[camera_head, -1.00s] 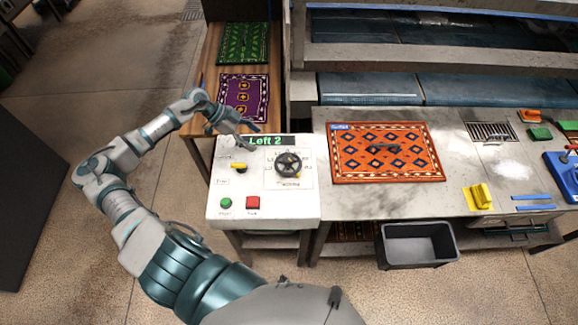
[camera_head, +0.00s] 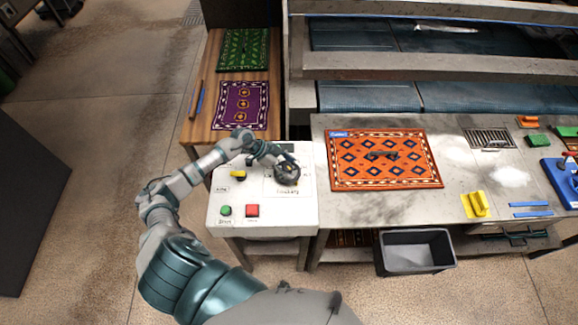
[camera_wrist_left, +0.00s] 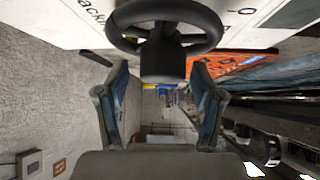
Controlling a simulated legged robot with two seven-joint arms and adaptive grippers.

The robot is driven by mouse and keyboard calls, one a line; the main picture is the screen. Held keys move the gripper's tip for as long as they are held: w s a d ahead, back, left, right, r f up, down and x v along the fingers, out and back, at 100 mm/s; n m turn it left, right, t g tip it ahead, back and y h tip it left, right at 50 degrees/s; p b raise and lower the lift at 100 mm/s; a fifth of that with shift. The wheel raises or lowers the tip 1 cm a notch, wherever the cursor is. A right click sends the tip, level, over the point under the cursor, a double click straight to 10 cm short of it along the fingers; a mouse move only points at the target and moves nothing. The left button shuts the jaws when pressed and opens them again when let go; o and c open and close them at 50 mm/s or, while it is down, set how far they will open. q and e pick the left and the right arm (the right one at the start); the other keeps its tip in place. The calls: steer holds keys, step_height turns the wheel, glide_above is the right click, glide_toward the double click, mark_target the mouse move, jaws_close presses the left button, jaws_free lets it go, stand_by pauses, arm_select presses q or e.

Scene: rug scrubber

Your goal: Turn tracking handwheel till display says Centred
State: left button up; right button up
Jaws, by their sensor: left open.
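The black handwheel (camera_head: 288,174) is on the white control panel (camera_head: 300,210), partly covered by my left gripper (camera_head: 275,158). The display (camera_head: 286,147) at the panel's far edge is mostly hidden behind the gripper, and I cannot read it. In the left wrist view, the handwheel (camera_wrist_left: 212,32) fills the top, its dark hub projecting between the two spread fingers of my left gripper (camera_wrist_left: 160,72). The fingers stand apart on either side, with gaps to the hub. My right gripper is not in view.
An orange rug (camera_head: 375,160) lies on the table to the right. A grey bin (camera_head: 417,250) stands below.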

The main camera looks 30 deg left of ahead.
arm_select(q)
steer(key=shift+f, duration=0.15)
steer(key=shift+a+f, duration=0.15)
steer(key=shift+a, duration=0.55)
steer(key=c, duration=0.8)
steer(key=shift+d, duration=0.1)
steer(key=c, duration=0.3)
steer(key=shift+d, duration=0.25)
steer(key=shift+c, duration=0.2)
steer(key=shift+w+r, duration=0.1)
steer(key=shift+r, duration=0.1)
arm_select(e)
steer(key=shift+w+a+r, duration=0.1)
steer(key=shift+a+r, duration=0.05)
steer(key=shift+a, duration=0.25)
